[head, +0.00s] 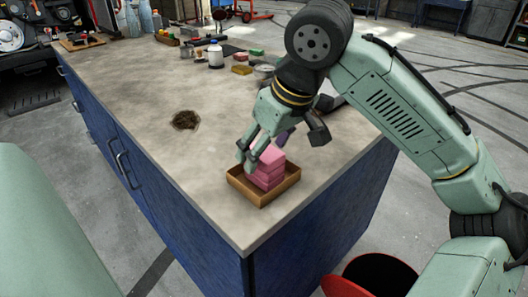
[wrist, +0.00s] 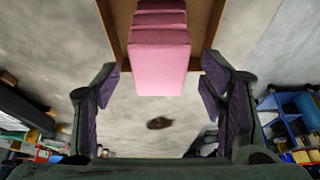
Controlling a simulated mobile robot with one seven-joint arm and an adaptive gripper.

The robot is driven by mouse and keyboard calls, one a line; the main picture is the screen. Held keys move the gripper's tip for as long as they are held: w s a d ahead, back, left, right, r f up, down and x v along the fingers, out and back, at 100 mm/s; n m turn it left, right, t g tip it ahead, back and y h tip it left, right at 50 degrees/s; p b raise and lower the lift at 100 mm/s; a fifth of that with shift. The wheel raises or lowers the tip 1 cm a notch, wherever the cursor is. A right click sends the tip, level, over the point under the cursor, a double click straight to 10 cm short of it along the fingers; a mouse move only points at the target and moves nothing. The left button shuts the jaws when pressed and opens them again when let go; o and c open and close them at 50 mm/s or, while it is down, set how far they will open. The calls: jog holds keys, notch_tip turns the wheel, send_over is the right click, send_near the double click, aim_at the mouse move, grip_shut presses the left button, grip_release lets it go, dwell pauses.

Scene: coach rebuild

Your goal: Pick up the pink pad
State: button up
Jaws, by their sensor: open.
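Several pink pads (head: 268,172) are stacked in a small tan tray (head: 262,197) near the front corner of the workbench. The stack also shows in the wrist view (wrist: 160,62), at the top middle, with the tray's side edges (wrist: 115,22) beyond it. My gripper (head: 264,150) is just above and around the top of the stack. It is open, and its purple-lined fingers (wrist: 162,78) stand on either side of the pink pad with a gap at each side. The fingers hide part of the stack in the head view.
The workbench top (head: 130,85) is mostly clear, with a dark brown patch (head: 186,120) left of the tray. A white bottle (head: 215,55), a yellow block (head: 241,70) and a green block (head: 256,52) stand farther back. A red bin (head: 370,277) is on the floor.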

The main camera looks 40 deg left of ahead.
aim_at(266, 152)
jog(key=shift+c, duration=0.4)
jog(key=c, duration=0.9)
jog(key=shift+o, duration=0.2)
jog(key=shift+r, duration=0.6)
notch_tip(266, 152, up, 2)
jog(key=shift+r+b, duration=0.1)
jog(key=shift+b, duration=0.25)
jog(key=s+a+r+b, duration=0.1)
jog(key=s+b, duration=0.2)
jog(key=s, duration=1.3)
jog(key=shift+a+r, duration=0.3)
jog(key=shift+a, duration=0.05)
